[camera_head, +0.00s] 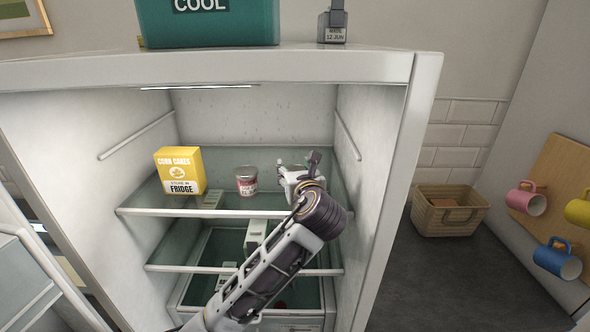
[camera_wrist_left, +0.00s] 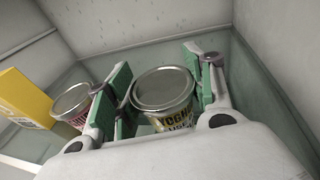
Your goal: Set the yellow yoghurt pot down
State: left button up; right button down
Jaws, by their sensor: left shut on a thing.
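In the head view my left gripper (camera_head: 303,170) is inside the open fridge, over the right part of the upper glass shelf (camera_head: 222,202), and hides the pot. I cannot tell whether the pot touches the shelf. My right gripper is not in view.
A pink-labelled pot (camera_head: 246,181) stands on the same shelf just left of my gripper. A yellow corn cakes box (camera_head: 181,171) stands further left. The fridge's right wall (camera_head: 362,180) is close on the right. A wicker basket (camera_head: 448,211) sits outside.

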pick_arm(q)
jog(key=shift+f, duration=0.15)
jog(key=o, duration=1)
jog(key=shift+c, duration=0.2)
jog(key=shift+o, duration=0.7)
jog(key=b+v, duration=0.2)
jog(key=v, duration=1)
jog(key=shift+b, duration=0.35)
